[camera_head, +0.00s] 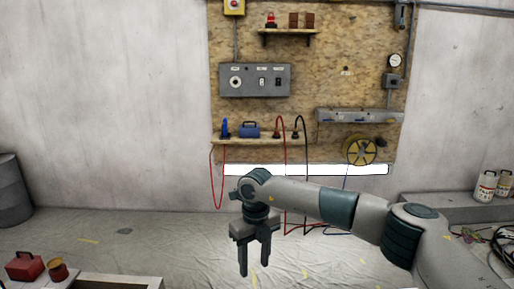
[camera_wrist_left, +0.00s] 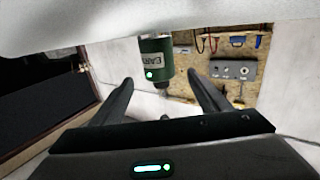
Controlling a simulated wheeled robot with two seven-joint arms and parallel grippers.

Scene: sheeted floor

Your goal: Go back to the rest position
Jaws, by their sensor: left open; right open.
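My right gripper (camera_head: 255,272) hangs fingers-down in the middle of the head view, its arm coming in from the right. Its two fingers are apart and nothing is between them. My left gripper (camera_wrist_left: 162,95) is not in the head view. It shows in the left wrist view with its two dark fingers spread wide apart and nothing held. A green cylinder with a label and a lit spot (camera_wrist_left: 155,62) shows beyond the fingers; I cannot tell what it is part of.
A wooden board on the wall carries a grey switch panel (camera_head: 254,80), a shelf (camera_head: 262,139) with cables and a yellow reel (camera_head: 361,151). A red box (camera_head: 24,266) is at lower left, a grey barrel (camera_head: 12,190) at far left. White bottles (camera_head: 485,187) stand at right. The sheeted floor is mostly clear.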

